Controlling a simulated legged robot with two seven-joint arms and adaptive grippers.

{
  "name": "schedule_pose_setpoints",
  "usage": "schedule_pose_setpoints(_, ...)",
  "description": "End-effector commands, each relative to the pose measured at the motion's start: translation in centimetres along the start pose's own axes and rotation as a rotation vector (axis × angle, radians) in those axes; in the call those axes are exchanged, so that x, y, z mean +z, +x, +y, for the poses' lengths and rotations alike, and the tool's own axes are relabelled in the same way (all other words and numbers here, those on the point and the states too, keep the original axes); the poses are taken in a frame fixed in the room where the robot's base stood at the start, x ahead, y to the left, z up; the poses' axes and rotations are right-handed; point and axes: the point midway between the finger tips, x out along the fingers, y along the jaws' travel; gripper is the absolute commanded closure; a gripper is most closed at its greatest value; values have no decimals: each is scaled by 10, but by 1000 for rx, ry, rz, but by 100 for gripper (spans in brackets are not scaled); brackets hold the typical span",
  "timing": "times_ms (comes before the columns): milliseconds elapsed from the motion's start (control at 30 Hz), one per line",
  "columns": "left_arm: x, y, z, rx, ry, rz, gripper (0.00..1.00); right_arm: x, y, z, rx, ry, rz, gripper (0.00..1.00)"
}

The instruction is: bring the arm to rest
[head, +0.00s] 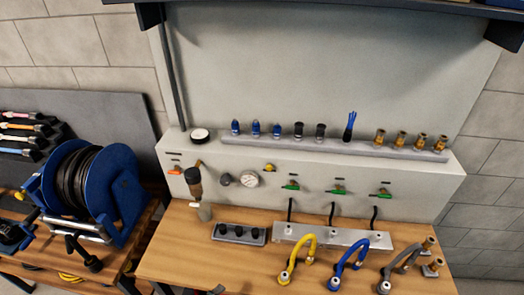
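Neither of my grippers shows clearly in the head view, and no arm of mine can be made out for certain. The wooden workbench (190,262) fills the lower middle. On it stands a pale panel (420,190) with a gauge and several green-handled valves (337,189). A yellow hose (300,252), a blue hose (350,259) and a grey hose (403,263) curve at the bench front.
A blue hose reel (118,185) with black hose stands at the left. A shelf strip (340,148) holds several blue, black and brass fittings. A dark block with black knobs (238,233) lies on the bench. Bare wood shows at front left.

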Motion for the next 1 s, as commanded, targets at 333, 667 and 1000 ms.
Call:
schedule_pose_setpoints(333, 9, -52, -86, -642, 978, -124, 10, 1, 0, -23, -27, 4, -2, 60)
schedule_pose_setpoints(667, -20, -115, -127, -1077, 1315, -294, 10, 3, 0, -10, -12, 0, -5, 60)
schedule_pose_setpoints(1000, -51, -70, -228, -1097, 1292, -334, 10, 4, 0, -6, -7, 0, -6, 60)
